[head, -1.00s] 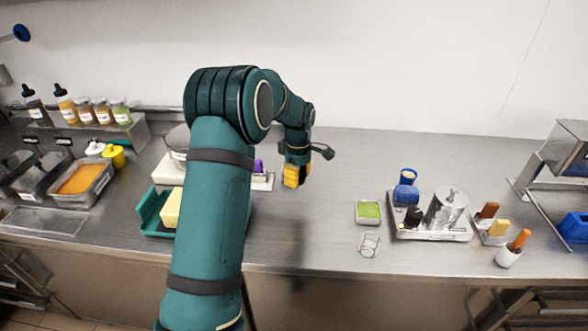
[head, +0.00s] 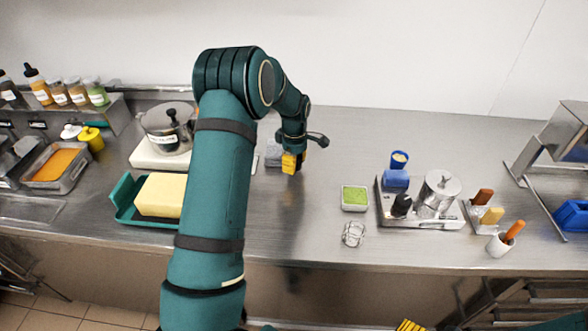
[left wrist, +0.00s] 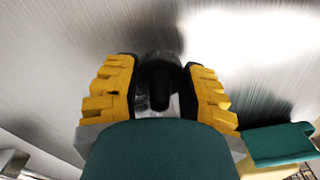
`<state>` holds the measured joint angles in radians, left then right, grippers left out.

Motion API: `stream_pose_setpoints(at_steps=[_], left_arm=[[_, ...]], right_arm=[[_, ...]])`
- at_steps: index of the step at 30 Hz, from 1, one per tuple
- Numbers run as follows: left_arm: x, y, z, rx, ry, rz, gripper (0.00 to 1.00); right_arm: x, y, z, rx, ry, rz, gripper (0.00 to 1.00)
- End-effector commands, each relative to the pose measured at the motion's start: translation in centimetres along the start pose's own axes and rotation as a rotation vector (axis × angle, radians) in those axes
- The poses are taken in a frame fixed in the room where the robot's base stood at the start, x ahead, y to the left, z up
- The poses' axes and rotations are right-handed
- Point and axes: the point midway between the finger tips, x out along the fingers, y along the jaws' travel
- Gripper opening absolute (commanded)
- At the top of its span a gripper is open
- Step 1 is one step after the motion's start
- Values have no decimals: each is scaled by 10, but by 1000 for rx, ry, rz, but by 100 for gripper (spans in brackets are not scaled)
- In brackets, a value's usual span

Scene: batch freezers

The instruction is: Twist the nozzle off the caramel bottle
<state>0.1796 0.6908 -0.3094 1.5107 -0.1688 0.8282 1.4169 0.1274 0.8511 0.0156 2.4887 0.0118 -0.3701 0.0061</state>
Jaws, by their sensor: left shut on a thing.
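My left gripper (head: 291,163) points down at the worktop, its yellow fingers low near the counter. In the left wrist view its fingers (left wrist: 160,95) are shut on a dark-topped thing (left wrist: 160,75) with clear or grey sides. I cannot tell whether it is the caramel bottle, and the head view hides it. An amber bottle (head: 40,90) with a black nozzle (head: 31,70) stands on the shelf at the far left; its label is too small to read. Only a yellow finger part of my right gripper (head: 410,325) shows at the bottom edge.
A pot (head: 167,128) on a white base and a green tray (head: 128,205) with a yellow block (head: 162,195) lie left of my left gripper. A green-filled tub (head: 355,198) and a tray of containers (head: 445,223) stand to its right. Bare steel counter lies between.

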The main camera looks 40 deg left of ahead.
Motion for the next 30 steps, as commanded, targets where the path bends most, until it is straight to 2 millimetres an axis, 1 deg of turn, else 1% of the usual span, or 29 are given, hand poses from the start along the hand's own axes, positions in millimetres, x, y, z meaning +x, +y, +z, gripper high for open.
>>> stream_pose_setpoints(at_steps=[1, 3, 6, 13, 17, 18, 19, 20, 30], left_arm=[[9, -1, 0, 0, 0, -3, 0], [19, -1, -1, -1, 0, -4, 0], [28, 0, 0, 0, 0, -2, 0], [28, 0, 0, 1, 0, 0, 0], [32, 0, 0, 0, 0, -1, 0], [32, 0, 0, 0, 0, -1, 52], [31, 0, 0, 0, 0, -1, 63], [31, 0, 0, 0, 0, -1, 69], [29, 0, 0, 0, 0, 0, 69]], right_arm=[[1, 0, 1, 0, -1, 0, 94], [2, 1, 1, -1, -2, 0, 94], [3, 1, 1, -1, -3, 0, 94], [2, 1, 1, -1, -3, 0, 94], [5, 2, 2, -1, -4, 0, 94], [4, 2, 2, -1, -5, 0, 94], [4, 2, 2, -1, -5, 0, 94], [4, 2, 2, -1, -5, 0, 94], [3, 1, 2, -1, -4, 0, 94]])
